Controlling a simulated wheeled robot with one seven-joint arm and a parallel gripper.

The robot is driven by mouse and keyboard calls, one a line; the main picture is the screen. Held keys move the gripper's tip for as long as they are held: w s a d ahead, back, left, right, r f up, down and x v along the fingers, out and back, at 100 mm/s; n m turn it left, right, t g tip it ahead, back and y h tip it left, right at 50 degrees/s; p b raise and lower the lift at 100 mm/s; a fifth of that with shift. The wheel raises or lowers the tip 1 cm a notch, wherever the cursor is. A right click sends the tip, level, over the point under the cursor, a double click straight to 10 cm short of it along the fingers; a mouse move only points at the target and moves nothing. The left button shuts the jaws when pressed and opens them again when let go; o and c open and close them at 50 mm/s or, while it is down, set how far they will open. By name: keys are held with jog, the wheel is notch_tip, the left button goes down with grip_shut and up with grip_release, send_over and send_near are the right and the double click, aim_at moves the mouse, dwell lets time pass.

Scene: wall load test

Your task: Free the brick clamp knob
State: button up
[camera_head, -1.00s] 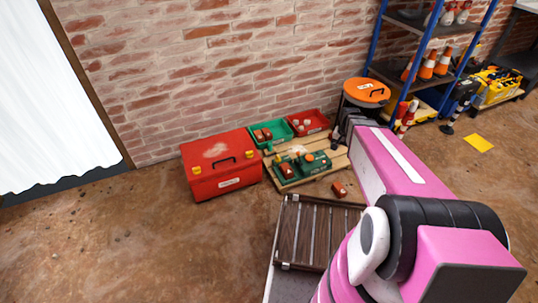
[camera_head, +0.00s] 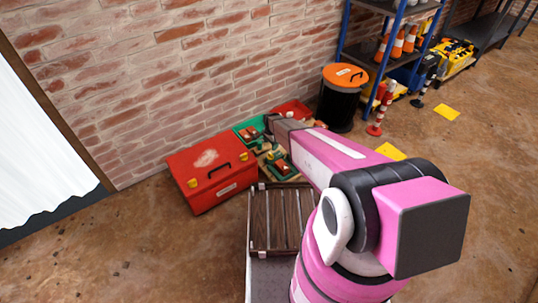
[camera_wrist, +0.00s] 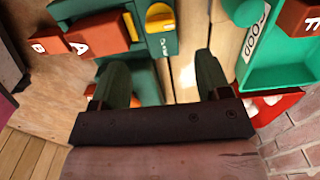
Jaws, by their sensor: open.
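My gripper (camera_wrist: 163,72) is open in the wrist view, its two dark fingers spread over the green clamp fixture (camera_wrist: 168,43) and the plank board (camera_wrist: 192,65). Nothing is visibly held between them. A yellow oval part (camera_wrist: 160,17), possibly the knob, sits on the fixture beyond the fingertips, apart from them. A red-brown brick marked A (camera_wrist: 98,36) lies against the fixture at left, with a smaller one (camera_wrist: 52,42) beside it. In the head view, my arm hides much of the fixture (camera_head: 281,168).
A green tray marked GOOD (camera_wrist: 262,75) and a red tray (camera_wrist: 270,106) stand at right, near the brick wall (camera_wrist: 296,140). In the head view, a red toolbox (camera_head: 212,178) stands left of the board, an orange-lidded bin (camera_head: 340,97) behind right. Floor at left is clear.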

aim_at(271, 154)
notch_tip(271, 154, down, 9)
jog(key=shift+f, duration=0.15)
jog(key=c, duration=0.9)
